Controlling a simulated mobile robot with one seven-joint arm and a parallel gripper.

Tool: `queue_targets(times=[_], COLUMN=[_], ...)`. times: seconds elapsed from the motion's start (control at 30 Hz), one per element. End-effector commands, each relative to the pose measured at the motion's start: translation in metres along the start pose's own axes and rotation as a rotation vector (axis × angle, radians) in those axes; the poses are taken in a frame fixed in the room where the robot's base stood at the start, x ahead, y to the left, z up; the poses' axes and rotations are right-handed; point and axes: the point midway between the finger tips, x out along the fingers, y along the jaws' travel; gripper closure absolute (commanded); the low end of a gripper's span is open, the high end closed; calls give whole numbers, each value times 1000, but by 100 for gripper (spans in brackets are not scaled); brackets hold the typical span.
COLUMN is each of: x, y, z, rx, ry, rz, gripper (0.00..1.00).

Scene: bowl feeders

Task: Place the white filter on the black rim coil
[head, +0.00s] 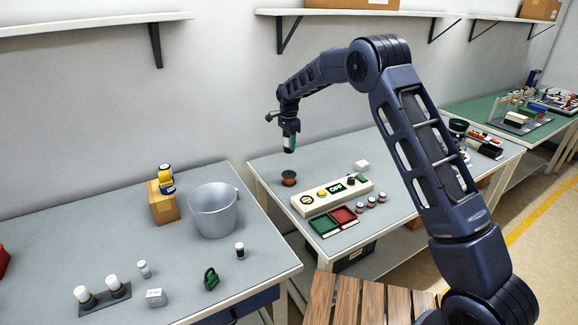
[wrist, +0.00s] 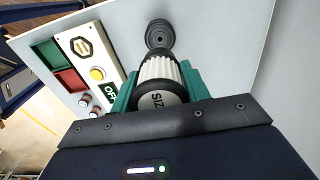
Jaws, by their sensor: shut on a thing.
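The black rim coil (head: 289,178) stands on the middle table, a dark spool with a reddish-brown winding. In the wrist view the coil (wrist: 160,33) shows just beyond the filter as dark round rings. In the head view the filter is held above the coil, with a gap between them. My fingers mostly hide the filter there.
A cream control panel (head: 332,196) lies right of the coil, with green and red trays (head: 333,221) and several small spools before it. A grey bucket (head: 213,209) stands on the left table. The tabletop around the coil is clear.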

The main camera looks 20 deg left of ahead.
Motion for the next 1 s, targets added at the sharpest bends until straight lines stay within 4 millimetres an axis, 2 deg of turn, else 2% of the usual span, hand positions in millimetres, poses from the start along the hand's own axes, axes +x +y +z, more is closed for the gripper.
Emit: queue_targets(times=[0.1, 0.3, 0.57, 0.83, 1.0], x=[27, 61, 76, 110, 114], y=[0, 0, 0, 0, 0], z=[0, 0, 0, 0, 0], rx=[0, 0, 0, 0, 0], ry=[0, 0, 0, 0, 0], rz=[3, 1, -1, 1, -1], gripper=[77, 77, 77, 77, 77])
